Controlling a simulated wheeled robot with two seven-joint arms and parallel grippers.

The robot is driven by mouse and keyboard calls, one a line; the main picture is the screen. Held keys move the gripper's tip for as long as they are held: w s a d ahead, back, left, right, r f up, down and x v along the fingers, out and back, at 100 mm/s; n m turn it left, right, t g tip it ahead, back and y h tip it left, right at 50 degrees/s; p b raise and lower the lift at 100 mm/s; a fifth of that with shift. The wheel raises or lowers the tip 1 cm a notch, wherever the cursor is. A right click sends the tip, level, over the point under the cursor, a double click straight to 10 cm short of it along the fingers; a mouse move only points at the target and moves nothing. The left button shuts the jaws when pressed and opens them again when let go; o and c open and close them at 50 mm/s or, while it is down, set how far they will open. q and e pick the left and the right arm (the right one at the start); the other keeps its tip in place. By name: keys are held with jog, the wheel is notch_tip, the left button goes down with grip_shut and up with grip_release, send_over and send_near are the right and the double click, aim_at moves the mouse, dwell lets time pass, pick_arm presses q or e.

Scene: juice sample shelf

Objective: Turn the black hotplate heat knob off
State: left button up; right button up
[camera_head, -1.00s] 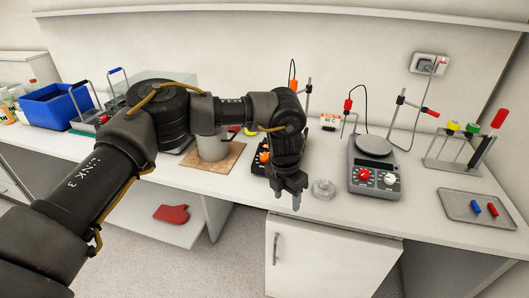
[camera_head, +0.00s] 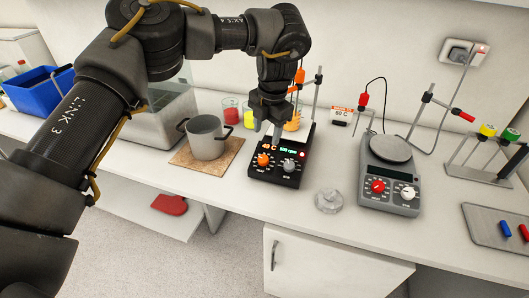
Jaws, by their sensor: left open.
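The black hotplate (camera_head: 273,176) stands on the bench in the middle of the head view. Its front has an orange knob (camera_head: 263,160) on the left and a grey knob (camera_head: 289,166) on the right, with a lit display above them. The display shows an orange temperature reading and a green rpm reading. My left gripper (camera_head: 267,130) is open and points down above the plate, just behind the display and knobs; it seems empty and apart from the orange knob. It hides part of the plate top. My right gripper is not in view.
A grey pot (camera_head: 205,137) on a brown board (camera_head: 190,158) stands left of the black hotplate. A clear glass dish (camera_head: 328,201) and a grey hotplate (camera_head: 392,180) are to the right. Beakers with red, yellow and orange contents stand behind. A stand rises behind the black hotplate.

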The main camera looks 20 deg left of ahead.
aim_at(262, 159)
pick_arm(q)
notch_tip(262, 159, down, 2)
jog(key=shift+s+a+f, duration=0.15)
jog(key=shift+f, duration=0.05)
jog(key=f, duration=0.2)
jog(key=f+p, duration=0.1)
jog(key=f, duration=0.1)
jog(key=a+f+p, duration=0.1)
jog(key=f, duration=0.1)
jog(key=shift+w, duration=0.4)
jog(key=shift+f, duration=0.95)
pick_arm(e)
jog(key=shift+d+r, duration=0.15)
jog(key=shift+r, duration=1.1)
pick_arm(q)
jog(key=c, duration=1)
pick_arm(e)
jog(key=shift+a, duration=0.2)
pick_arm(q)
jog(key=shift+n, duration=0.3)
